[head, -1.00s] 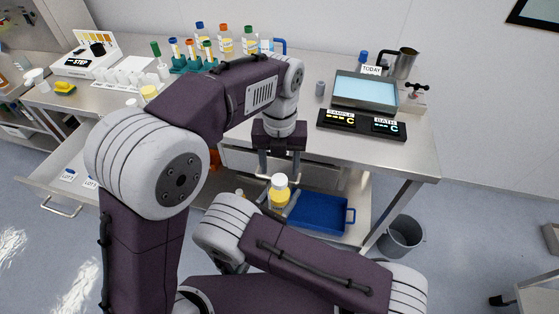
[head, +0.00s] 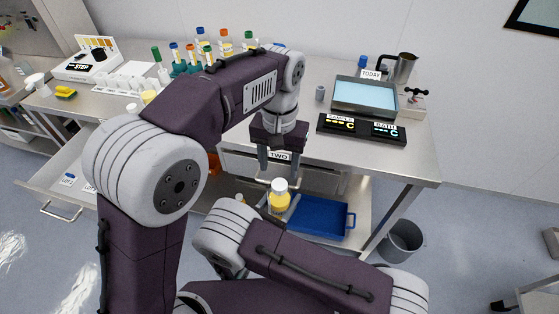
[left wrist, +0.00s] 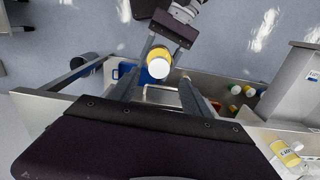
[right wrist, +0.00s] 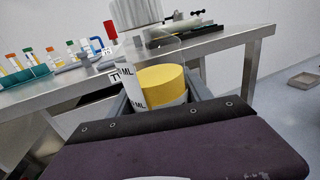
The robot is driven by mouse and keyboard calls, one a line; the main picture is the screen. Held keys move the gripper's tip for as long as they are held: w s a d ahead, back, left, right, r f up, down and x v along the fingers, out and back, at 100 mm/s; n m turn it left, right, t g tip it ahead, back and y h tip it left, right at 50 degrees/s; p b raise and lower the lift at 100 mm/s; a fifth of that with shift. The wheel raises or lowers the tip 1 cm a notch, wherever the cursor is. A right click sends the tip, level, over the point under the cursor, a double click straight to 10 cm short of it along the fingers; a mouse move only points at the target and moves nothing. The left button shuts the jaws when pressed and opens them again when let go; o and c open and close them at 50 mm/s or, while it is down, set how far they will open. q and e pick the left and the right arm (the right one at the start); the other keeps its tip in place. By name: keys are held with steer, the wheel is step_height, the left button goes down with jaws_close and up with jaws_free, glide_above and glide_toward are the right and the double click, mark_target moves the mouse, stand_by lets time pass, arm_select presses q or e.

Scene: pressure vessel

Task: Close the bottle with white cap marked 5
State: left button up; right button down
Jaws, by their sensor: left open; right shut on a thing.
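A bottle with a yellow body and a white round top (head: 279,186) is held above the floor in front of the bench. My right gripper (head: 278,210) is shut on its body. The bottle also shows in the left wrist view (left wrist: 159,66), its white top facing that camera, and close up in the right wrist view (right wrist: 163,86), where a white label with "ML" is visible. My left gripper (head: 279,182) points down with its fingers open, one to each side of the white top. Contact between them cannot be told. The number 5 is unreadable.
A blue tray (head: 318,217) stands low behind the bottle, on the right. A drawer front marked TWO (head: 279,156) is behind my left fingers. An open drawer (head: 62,203) sticks out at left. A grey bin (head: 402,241) stands on the floor. The bench top holds several bottles and tubes.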

mark_target(279, 184)
arm_select(q)
steer(key=shift+w+d+r+n, duration=0.1)
steer(key=shift+r+n, duration=0.2)
step_height(279, 184, down, 8)
stand_by(0.6)
